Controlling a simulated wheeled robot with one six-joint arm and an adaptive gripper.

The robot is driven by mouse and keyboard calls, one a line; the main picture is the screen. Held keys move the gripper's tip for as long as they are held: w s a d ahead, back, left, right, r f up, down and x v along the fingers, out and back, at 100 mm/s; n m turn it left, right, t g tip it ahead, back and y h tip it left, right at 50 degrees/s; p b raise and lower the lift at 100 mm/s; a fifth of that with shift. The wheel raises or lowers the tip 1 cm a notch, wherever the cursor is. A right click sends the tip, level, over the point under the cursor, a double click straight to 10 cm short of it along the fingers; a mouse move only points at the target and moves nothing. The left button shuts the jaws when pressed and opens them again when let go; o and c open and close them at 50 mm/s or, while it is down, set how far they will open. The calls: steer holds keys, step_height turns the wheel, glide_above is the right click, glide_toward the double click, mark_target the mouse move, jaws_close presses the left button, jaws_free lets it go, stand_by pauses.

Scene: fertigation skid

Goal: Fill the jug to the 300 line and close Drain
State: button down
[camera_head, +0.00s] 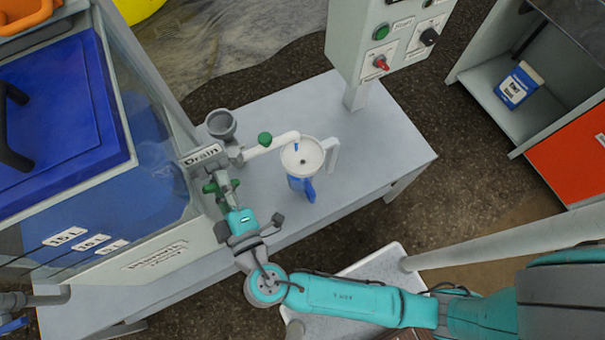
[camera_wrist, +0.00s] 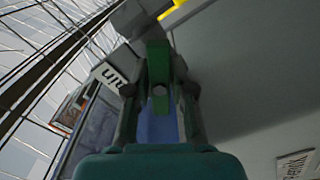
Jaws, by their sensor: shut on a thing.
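The white jug (camera_head: 318,160) stands on the grey bench under the end of a white spout, its handle to the right. A short blue streak shows at the spout's end, and blue shows on the jug's lower side; I cannot read the 300 line or the level. The Drain sign (camera_head: 202,155) is on the grey pipework left of the jug. My gripper (camera_head: 221,188) is below that sign, shut on a green valve handle. In the wrist view the green handle (camera_wrist: 158,70) is between the two fingers, with part of the Drain sign (camera_wrist: 107,76) beside it.
Another green handle (camera_head: 264,139) sits on the white spout pipe. A grey funnel-like cup (camera_head: 221,124) rises behind the Drain sign. The blue-lidded tank (camera_head: 60,110) is at left, and a control box (camera_head: 375,45) stands behind the jug. The bench (camera_head: 385,150) is clear at right.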

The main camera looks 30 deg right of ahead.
steer(key=m, duration=0.6)
steer(key=shift+m, duration=0.3)
stand_by(1.4)
steer(key=m, duration=0.5)
steer(key=shift+m, duration=0.4)
steer(key=c, duration=1)
jaws_free()
steer(key=shift+o, duration=0.2)
